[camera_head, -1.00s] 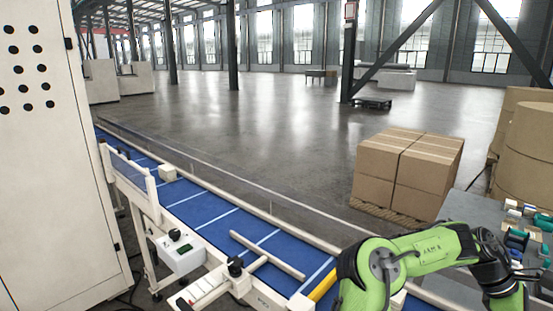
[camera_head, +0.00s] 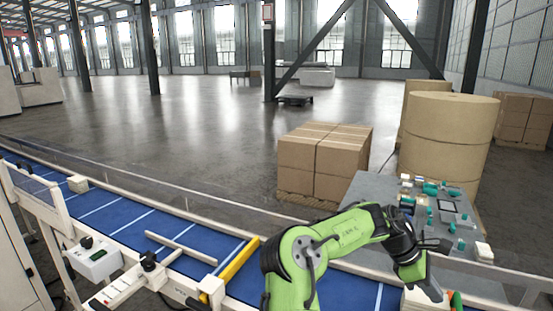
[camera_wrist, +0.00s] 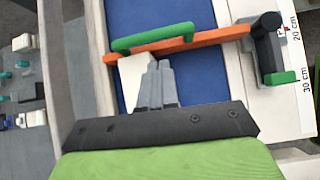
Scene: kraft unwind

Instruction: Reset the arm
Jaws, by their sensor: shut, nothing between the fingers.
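My green arm (camera_head: 335,238) reaches over the near side of the conveyor, bent downward at the wrist. My gripper (camera_head: 432,288) points down at the lower right in the head view. In the wrist view my gripper's grey fingers (camera_wrist: 158,72) are together with nothing between them. They are over or near a white block (camera_wrist: 135,80) beside an orange bar (camera_wrist: 190,46) with a green handle (camera_wrist: 153,37). Whether the fingers touch the block is unclear.
The blue conveyor belt (camera_head: 130,216) has a yellow bar (camera_head: 240,260) across it. A grey table (camera_head: 372,200) with small parts stands behind my arm. Cardboard boxes (camera_head: 325,160) and large paper rolls (camera_head: 448,135) stand beyond. A black clamp (camera_wrist: 270,45) sits by a centimetre scale.

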